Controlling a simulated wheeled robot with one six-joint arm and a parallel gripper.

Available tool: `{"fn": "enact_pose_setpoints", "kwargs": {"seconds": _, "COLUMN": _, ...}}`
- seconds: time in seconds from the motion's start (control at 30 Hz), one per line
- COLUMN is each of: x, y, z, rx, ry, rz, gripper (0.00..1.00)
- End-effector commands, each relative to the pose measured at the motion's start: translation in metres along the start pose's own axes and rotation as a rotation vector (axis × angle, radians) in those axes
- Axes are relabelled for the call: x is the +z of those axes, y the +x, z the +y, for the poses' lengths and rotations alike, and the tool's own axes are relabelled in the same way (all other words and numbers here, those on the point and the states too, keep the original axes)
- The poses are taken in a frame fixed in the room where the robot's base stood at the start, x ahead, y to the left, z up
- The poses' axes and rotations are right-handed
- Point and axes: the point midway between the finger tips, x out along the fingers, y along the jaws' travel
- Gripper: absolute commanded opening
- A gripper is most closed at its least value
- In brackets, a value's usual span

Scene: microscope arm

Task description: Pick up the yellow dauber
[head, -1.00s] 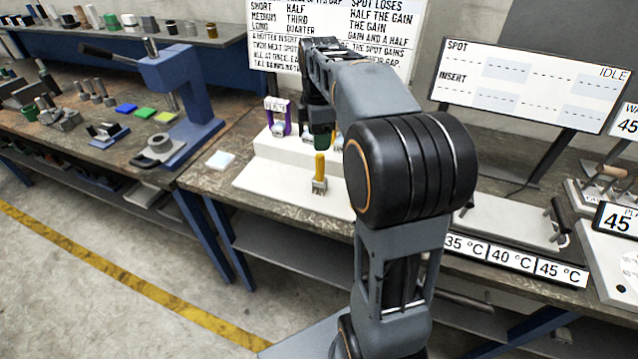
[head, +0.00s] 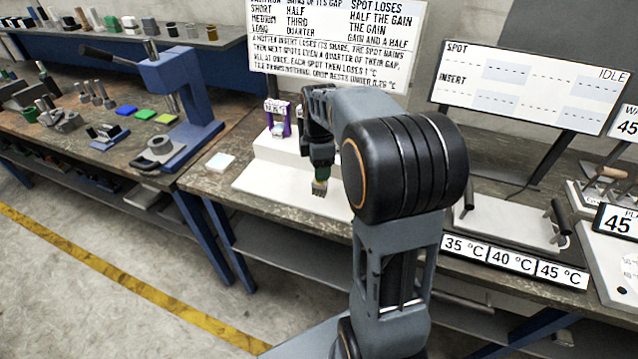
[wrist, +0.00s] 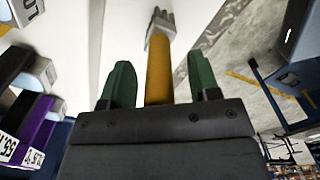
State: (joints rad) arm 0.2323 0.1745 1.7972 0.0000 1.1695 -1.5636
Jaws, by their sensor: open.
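The yellow dauber (wrist: 159,75) stands between the two green fingers of my gripper (wrist: 160,82) in the wrist view, with a gap on each side. Its pale toothed end (wrist: 160,28) points away from the gripper. In the head view my gripper (head: 320,172) is over the dauber, and mostly the dauber's pale lower end (head: 319,189) shows at the white board. The rest of its handle is hidden by the gripper. My gripper is open.
A white stepped stand (head: 275,147) is behind the dauber. A purple-framed item (head: 277,118) stands on it to the left. A small pale pad (head: 220,162) lies left on the table. A blue press (head: 180,95) is farther left.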

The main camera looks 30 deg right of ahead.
Motion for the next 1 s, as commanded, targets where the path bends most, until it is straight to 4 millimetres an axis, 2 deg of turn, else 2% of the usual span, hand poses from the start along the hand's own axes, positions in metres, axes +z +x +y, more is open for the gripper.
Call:
{"fn": "enact_pose_setpoints", "kwargs": {"seconds": 0.13, "x": 0.0000, "y": 0.0000, "z": 0.0000, "rx": 0.000, "ry": 0.000, "rz": 0.000, "gripper": 0.55}}
{"fn": "enact_pose_setpoints", "kwargs": {"seconds": 0.7, "x": 0.0001, "y": -0.0005, "z": 0.0001, "rx": 0.000, "ry": 0.000, "rz": 0.000, "gripper": 0.02}}
{"fn": "enact_pose_setpoints", "kwargs": {"seconds": 1.0, "x": 0.0001, "y": -0.0033, "z": 0.0003, "rx": 0.001, "ry": 0.000, "rz": 0.000, "gripper": 0.02}}
